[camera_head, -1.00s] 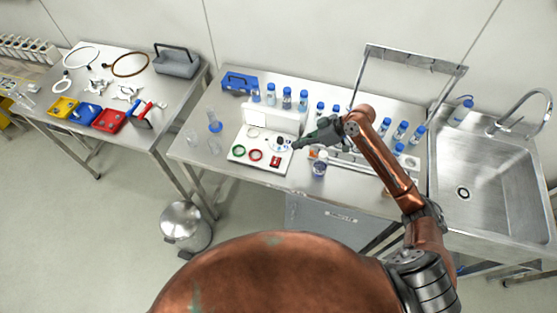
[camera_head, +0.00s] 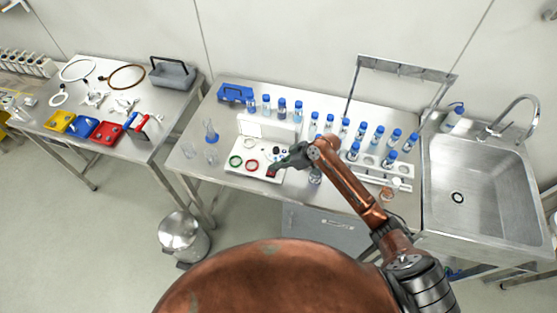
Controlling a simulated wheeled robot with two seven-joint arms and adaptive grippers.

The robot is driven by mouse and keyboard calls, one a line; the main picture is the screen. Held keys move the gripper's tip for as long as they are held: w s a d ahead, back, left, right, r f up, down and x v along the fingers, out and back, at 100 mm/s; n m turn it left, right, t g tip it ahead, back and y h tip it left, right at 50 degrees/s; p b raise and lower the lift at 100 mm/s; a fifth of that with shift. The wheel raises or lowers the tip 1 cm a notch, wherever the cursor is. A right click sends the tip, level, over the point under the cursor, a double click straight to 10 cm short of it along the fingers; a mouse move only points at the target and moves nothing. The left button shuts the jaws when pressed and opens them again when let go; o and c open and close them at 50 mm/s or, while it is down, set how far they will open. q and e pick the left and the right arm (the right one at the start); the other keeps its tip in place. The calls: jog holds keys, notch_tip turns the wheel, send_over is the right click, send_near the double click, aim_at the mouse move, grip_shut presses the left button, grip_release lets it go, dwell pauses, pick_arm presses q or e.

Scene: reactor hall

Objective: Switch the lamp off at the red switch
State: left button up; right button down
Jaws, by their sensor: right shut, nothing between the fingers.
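The red switch (camera_head: 271,172) is a small red block on the front right of a white board (camera_head: 232,170) on the middle table. My right gripper (camera_head: 274,167) is shut and empty. Its tip is right at the red switch and partly covers it; I cannot tell whether it touches. The board also carries a green ring (camera_head: 235,161), a red ring (camera_head: 251,165) and a raised white back panel (camera_head: 262,128). I cannot make out for sure which part is the lamp or whether it is lit. My left gripper is not in view.
Several blue-capped bottles (camera_head: 282,106) stand behind and right of the board. Glassware (camera_head: 210,135) stands to its left, with a blue box (camera_head: 234,92) at the back. A metal frame (camera_head: 408,67) rises behind the rack, and a sink (camera_head: 470,175) is at right.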

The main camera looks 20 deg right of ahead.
jog(key=shift+f, duration=0.6)
jog(key=shift+s, duration=0.1)
jog(key=shift+s+f, duration=0.15)
jog(key=shift+f, duration=0.15)
jog(key=shift+a, duration=0.1)
jog(key=shift+w+d+r, duration=0.1)
jog(key=shift+w+d, duration=0.4)
jog(key=shift+w, duration=0.25)
